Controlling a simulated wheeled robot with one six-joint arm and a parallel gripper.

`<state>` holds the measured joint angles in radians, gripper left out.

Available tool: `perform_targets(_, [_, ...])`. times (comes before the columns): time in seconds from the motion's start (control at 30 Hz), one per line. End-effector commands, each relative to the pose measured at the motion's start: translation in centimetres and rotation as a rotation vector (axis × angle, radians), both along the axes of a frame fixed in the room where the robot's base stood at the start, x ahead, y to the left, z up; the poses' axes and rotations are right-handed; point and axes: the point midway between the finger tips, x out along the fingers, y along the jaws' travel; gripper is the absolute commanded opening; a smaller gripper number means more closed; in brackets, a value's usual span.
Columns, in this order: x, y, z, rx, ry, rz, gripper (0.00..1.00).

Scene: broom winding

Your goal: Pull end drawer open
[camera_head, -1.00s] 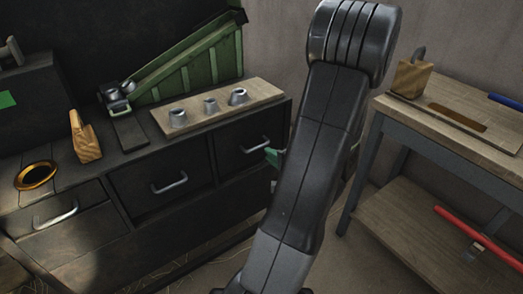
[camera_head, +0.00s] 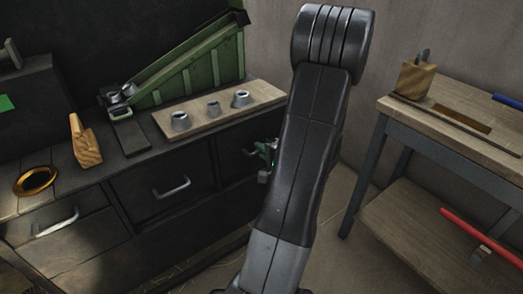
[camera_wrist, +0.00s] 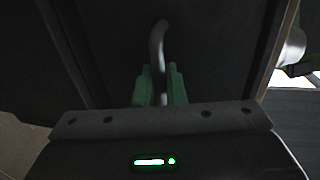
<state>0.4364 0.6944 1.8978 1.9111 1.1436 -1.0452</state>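The end drawer (camera_head: 228,158) is the rightmost dark drawer of the cabinet, its front looking flush, partly behind my arm. Its handle is mostly covered by my gripper (camera_head: 262,153) in the head view. In the wrist view the curved metal handle (camera_wrist: 157,42) runs down between the two green fingers of my gripper (camera_wrist: 160,84). The fingers are close on both sides of the handle. I cannot tell whether they press on it.
Another drawer with a handle (camera_head: 172,187) is to the left. Above, a board (camera_head: 222,108) carries several metal pieces beside a green ramp (camera_head: 195,68). A wooden workbench (camera_head: 455,110) stands at the right, with floor between it and the cabinet.

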Motion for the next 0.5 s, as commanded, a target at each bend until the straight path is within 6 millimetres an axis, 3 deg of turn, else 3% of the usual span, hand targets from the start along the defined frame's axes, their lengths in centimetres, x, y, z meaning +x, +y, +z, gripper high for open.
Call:
perform_targets(0.27, [-0.9,-0.7,-0.2,-0.001,0.0,-0.003,0.0])
perform_targets(0.5, [-4.4,-3.4,-0.4,-0.002,-0.001,-0.007,0.0])
